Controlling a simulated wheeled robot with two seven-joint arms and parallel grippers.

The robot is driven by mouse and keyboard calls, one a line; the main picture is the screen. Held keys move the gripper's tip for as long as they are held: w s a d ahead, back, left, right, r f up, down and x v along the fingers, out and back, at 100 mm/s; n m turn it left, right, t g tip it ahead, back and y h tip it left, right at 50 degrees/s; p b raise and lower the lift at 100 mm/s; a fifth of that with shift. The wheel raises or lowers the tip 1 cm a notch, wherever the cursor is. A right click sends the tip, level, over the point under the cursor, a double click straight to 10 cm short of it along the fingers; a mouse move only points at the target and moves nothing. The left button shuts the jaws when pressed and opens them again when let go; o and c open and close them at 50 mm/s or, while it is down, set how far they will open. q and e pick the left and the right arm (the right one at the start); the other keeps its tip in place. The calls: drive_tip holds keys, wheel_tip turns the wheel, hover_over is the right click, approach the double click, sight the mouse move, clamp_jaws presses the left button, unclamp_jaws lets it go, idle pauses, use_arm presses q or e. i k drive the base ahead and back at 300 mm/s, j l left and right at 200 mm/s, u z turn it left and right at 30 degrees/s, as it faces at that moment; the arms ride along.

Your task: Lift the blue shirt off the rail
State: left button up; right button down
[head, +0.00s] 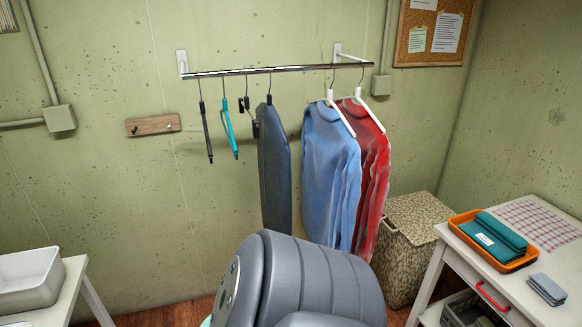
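The blue shirt (328,170) hangs from the metal rail (240,72) on a white hanger, in the right half of the rail. The hanger's hook is over the rail. A red shirt (374,175) hangs close against its right side on another white hanger, and the blue shirt partly covers it. Neither of my grippers is in view. A large grey link of mine (305,285) fills the bottom middle and stands in front of the floor below the clothes.
Dark trousers (273,165) hang left of the blue shirt, with a gap between. Black (206,135) and teal (229,132) empty hangers are further left. A patterned hamper (405,255) and a white table (500,285) with an orange tray (466,250) stand right; a white bin (28,280) is left.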

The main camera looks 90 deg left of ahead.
sight(332, 172)
drive_tip(key=u, duration=2.55)
drive_tip(key=l, duration=0.1)
